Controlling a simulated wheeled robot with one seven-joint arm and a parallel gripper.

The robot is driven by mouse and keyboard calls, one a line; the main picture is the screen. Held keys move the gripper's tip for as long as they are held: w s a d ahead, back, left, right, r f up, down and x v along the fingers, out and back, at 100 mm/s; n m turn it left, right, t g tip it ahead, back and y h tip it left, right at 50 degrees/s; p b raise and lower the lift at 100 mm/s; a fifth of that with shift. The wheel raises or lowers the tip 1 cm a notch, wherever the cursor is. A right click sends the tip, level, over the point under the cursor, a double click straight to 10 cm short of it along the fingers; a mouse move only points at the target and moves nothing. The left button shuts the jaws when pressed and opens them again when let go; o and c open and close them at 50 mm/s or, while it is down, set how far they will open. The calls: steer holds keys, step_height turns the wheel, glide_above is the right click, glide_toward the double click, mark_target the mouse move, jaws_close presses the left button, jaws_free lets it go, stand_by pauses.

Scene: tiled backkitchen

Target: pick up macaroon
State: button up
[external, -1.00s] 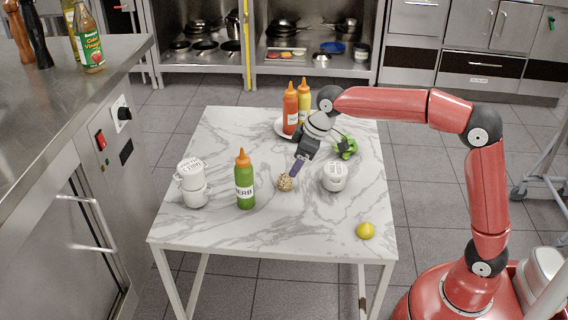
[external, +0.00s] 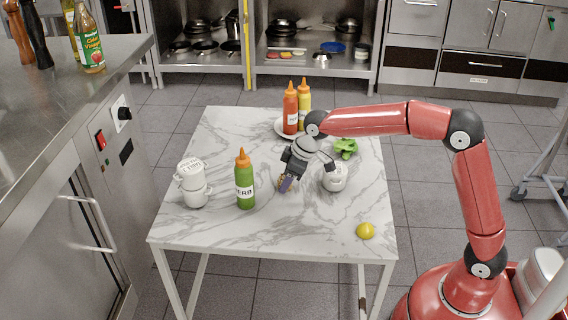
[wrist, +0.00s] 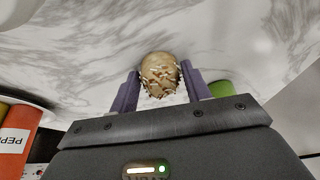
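The macaroon (wrist: 160,74) is a round tan ball with pale flecks. In the wrist view it sits between the two purple fingers of my gripper (wrist: 161,80), one finger on each side, with little or no gap. In the external view my gripper (external: 287,184) points down at the table over the macaroon (external: 280,184), which is mostly hidden behind a finger. The fingers are spread around it; a firm hold is not visible. The macaroon appears to rest on the marble table (external: 270,228).
A green squeeze bottle (external: 245,186) stands close on the left, and a white pot (external: 336,181) close on the right. The front is mostly clear.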

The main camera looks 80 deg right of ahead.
steer(key=c, duration=0.6)
steer(key=shift+r, duration=0.15)
